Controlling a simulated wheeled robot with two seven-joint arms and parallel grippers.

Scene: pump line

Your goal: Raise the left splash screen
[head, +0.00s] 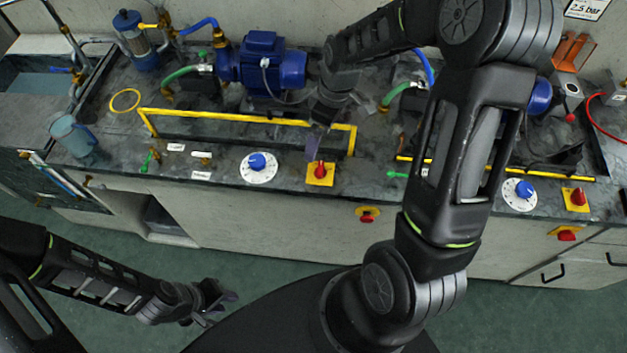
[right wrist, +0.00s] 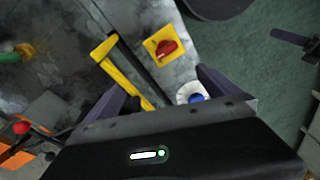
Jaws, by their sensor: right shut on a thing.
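The left splash screen (head: 225,117) is a clear panel with a yellow frame on the dark worktop, in front of the blue pump (head: 262,65). In the head view its top rail stands off its lower edge, with a yellow side bar at each end; its exact tilt is hard to tell. My right gripper (head: 318,132) is shut on the top rail near its right end. The right wrist view shows the yellow frame (right wrist: 122,75) between the fingers (right wrist: 165,95). My left gripper (head: 218,305) is open and empty in front of the cabinets, low over the floor.
A blue dial (head: 257,161) and a red switch on a yellow plate (head: 320,172) sit at the worktop's front. The right splash screen (head: 560,174) lies low, partly behind my right arm. A blue jug (head: 72,135) stands at the left. Hoses and pipes run behind.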

